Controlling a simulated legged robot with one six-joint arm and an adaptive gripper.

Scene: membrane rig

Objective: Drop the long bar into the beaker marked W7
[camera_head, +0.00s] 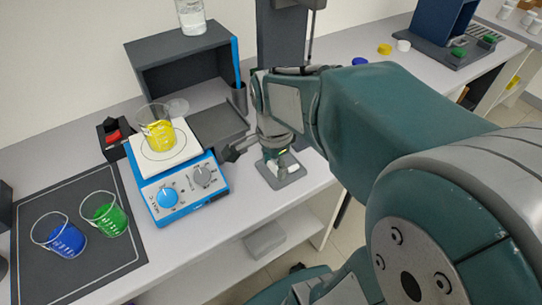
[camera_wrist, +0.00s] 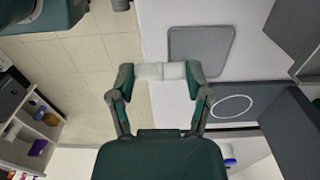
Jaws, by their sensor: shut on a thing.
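In the wrist view my gripper (camera_wrist: 161,72) is shut on a white bar (camera_wrist: 160,71), which spans between its two fingertips. In the head view my gripper (camera_head: 278,160) is low over a small grey tray (camera_head: 290,180), and the bar is mostly hidden. The tray (camera_wrist: 200,40) also shows in the wrist view, beyond the bar. A beaker with yellow contents (camera_head: 159,134) stands on the blue hotplate (camera_head: 180,195). Beakers with blue (camera_head: 67,240) and green (camera_head: 109,218) contents stand on a dark mat (camera_head: 85,278). I cannot read a W7 mark on any beaker.
A grey shelf unit (camera_head: 180,48) stands behind the hotplate, with a clear beaker (camera_head: 191,18) on top. A dark cup (camera_head: 239,97) holds a blue stick. A black holder with a red item (camera_head: 113,137) sits beside the hotplate. The bench's front edge is close.

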